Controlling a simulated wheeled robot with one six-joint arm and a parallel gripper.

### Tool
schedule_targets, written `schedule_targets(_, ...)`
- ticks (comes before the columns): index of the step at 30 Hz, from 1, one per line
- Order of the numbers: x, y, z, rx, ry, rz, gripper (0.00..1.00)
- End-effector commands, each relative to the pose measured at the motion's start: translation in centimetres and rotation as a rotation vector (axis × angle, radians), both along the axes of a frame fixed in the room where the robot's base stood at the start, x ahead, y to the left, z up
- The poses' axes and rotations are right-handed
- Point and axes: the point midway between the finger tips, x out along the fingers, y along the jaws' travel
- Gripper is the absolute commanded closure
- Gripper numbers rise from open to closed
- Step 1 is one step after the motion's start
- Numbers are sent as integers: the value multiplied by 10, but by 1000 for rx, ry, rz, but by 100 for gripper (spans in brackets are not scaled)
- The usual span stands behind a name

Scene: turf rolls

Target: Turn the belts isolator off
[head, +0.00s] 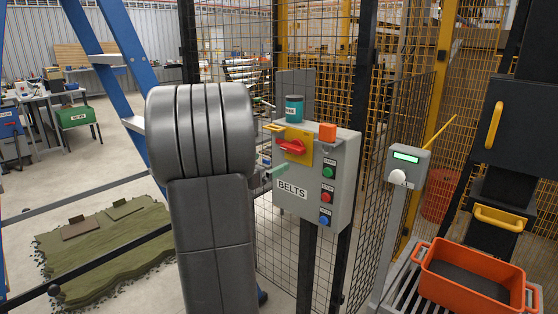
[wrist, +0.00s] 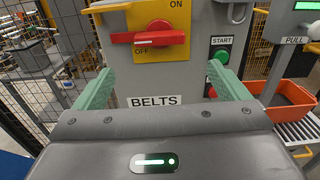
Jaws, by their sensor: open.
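The belts isolator is a red rotary handle (head: 291,146) on a yellow plate (head: 298,159), on the front of a grey box (head: 338,180) labelled BELTS. In the wrist view the red handle (wrist: 150,38) lies about horizontal, its long end to the left. ON is printed at the plate's upper right and OFF below the handle, left of centre. My gripper (wrist: 160,69) is open and empty, its green fingers spread either side of the BELTS label and below the handle, apart from it. In the head view my arm hides most of the gripper; a green finger (head: 278,170) shows near the box.
Green start (head: 329,172), red (head: 327,198) and blue (head: 325,221) buttons line the box's right side. A teal can (head: 294,108) and an orange block (head: 327,131) sit on top. Mesh fencing stands behind; a grey pull post (head: 407,166) and orange crate (head: 433,271) stand right.

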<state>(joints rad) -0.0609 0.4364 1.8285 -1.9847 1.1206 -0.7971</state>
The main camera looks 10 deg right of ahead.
Motion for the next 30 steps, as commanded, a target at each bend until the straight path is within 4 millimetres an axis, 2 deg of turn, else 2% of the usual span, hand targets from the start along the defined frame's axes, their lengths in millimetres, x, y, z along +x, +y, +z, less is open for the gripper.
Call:
schedule_targets(1, -5, 8, 0, 0, 0, 4, 5)
schedule_targets(6, -15, 20, 0, 1, -1, 2, 5)
schedule_targets(19, -18, 22, 0, 0, 0, -1, 5)
schedule_targets(25, -10, 12, 1, 0, 0, -2, 5)
schedule_targets(30, 7, -11, 1, 0, 0, -5, 5)
